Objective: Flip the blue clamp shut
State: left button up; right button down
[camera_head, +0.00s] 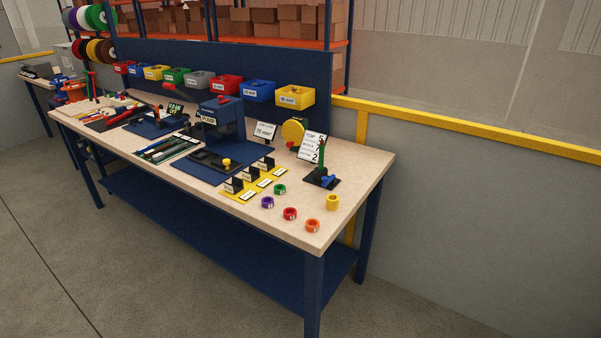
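A small blue part (328,181) sits low on a black plate (313,183) near the right end of the workbench, beside an upright green post (323,155). It looks like the blue clamp, but it is too small to tell for certain, or to tell whether it is open or shut. Neither my left nor my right gripper is in view.
The workbench (338,218) has coloured rings, such as the yellow one (333,202), at its right end. A sign (312,147) stands behind the post. A blue press (222,118) stands mid-bench. Floor in front (130,270) is clear.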

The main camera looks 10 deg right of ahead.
aim_at(326, 180)
jog(key=i+j, duration=0.2)
jog(key=j, duration=0.2)
jog(key=i+j+z, duration=0.1)
jog(key=i+j, duration=0.35)
jog(key=j, duration=0.3)
jog(key=i+j+z, duration=0.15)
jog(key=j, duration=0.25)
